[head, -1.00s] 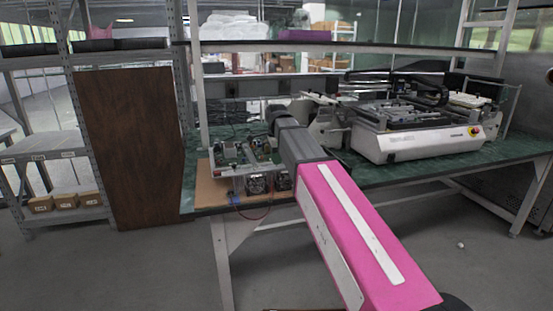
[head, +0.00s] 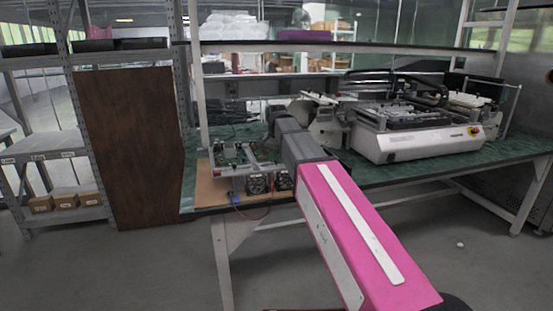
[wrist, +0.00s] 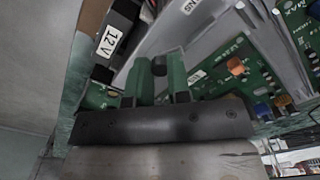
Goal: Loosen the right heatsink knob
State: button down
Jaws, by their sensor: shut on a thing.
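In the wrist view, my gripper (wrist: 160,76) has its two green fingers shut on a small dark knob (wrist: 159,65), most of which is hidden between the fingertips. I cannot tell from this close view whether it is the right heatsink knob. Green circuit boards (wrist: 238,62) and a grey plate or heatsink surface (wrist: 205,35) lie around and behind the fingers. In the head view, the fixture with its green board (head: 232,153) stands on the bench left of my arm. My gripper is hidden there behind the arm.
A dark box labelled 12V (wrist: 112,35) is close to the left finger. In the head view, small fans (head: 257,184) sit at the bench's front edge, and a large white machine (head: 415,143) stands on the green bench top (head: 365,175) to the right.

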jog(key=n, duration=0.5)
jog(key=shift+n, duration=0.3)
jog(key=n, duration=1)
jog(key=shift+n, duration=0.4)
jog(key=n, duration=0.4)
jog(key=shift+d+n, duration=0.1)
jog(key=shift+n, duration=0.2)
jog(key=n, duration=0.4)
jog(key=shift+n, duration=0.3)
jog(key=n, duration=1)
jog(key=shift+w+n, duration=0.1)
jog(key=shift+n, duration=0.3)
jog(key=n, duration=0.4)
jog(key=shift+n, duration=0.7)
